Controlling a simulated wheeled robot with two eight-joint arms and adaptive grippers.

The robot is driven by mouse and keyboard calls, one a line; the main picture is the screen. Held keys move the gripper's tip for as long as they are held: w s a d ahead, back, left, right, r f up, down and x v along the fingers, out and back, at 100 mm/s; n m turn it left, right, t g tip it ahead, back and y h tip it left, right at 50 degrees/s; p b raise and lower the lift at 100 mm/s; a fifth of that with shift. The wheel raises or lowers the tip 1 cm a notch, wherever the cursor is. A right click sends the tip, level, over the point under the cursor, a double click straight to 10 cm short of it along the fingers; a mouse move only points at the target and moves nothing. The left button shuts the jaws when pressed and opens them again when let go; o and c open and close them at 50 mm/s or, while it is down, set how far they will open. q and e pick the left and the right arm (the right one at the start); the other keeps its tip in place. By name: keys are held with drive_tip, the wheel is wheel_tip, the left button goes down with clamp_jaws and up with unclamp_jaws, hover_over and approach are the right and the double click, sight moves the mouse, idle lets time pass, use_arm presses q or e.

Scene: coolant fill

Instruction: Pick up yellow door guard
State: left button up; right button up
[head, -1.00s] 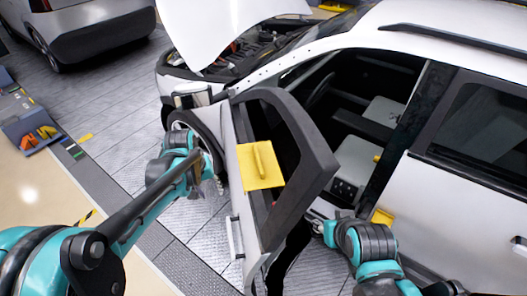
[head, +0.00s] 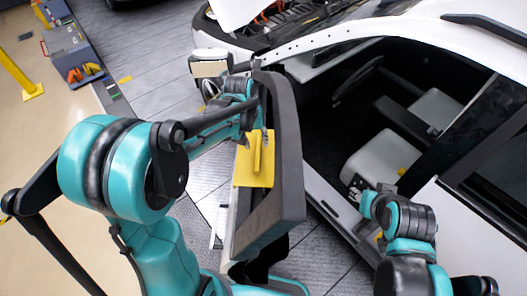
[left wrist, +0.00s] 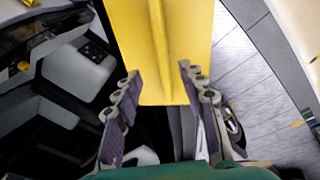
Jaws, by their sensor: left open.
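The yellow door guard (head: 266,172) is a flat plate with a raised ridge, hanging on the open car door (head: 287,150). In the left wrist view the guard (left wrist: 195,35) fills the top middle, its ridge running down between my fingers. My left gripper (head: 256,140) is open at the upper part of the guard, its two fingers on either side of the ridge. In the left wrist view my left gripper (left wrist: 157,82) shows a wide gap with nothing held. Whether the fingers touch the guard cannot be told. My right arm's end is by the door opening; its fingers are unclear.
The white car's cabin with grey seats (head: 385,160) lies open to the right of the door. The open engine bay (head: 285,15) is at the top. Tiled floor (head: 150,85) is clear left of the car.

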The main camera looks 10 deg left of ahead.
sight(258, 151)
use_arm(q)
drive_tip(key=f, duration=0.3)
drive_tip(key=w+f, duration=0.1)
drive_tip(key=f, duration=0.2)
drive_tip(key=shift+w+d+f+p, duration=0.1)
drive_tip(key=shift+w+p, duration=0.05)
drive_tip(key=shift+p, duration=0.2)
clamp_jaws()
